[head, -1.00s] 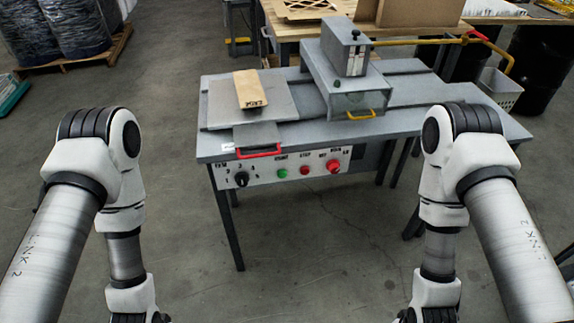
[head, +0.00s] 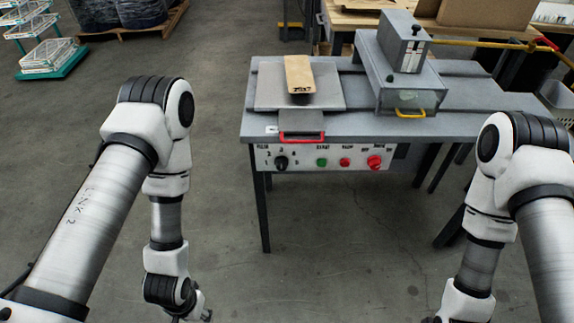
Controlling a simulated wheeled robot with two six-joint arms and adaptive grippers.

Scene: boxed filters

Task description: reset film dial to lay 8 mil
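The film dial is a black knob (head: 281,163) on the white front panel (head: 325,157) of the grey sealing machine (head: 345,123). Numbers are printed around it, too small to read its setting surely. A green button (head: 322,162), a smaller red button (head: 345,162) and a larger red knob (head: 375,162) sit to its right. My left gripper (head: 200,315) is only partly in view at the bottom edge, well below and left of the dial. Its fingers are cut off. My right gripper is out of view below the frame. Both arms are apart from the machine.
A tan packet (head: 299,75) lies on the machine's left plate, above a red handle (head: 302,138). A grey box unit with a yellow handle (head: 411,113) stands to the right. Open concrete floor (head: 340,250) lies before the machine. A green-based rack (head: 50,62) stands far left.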

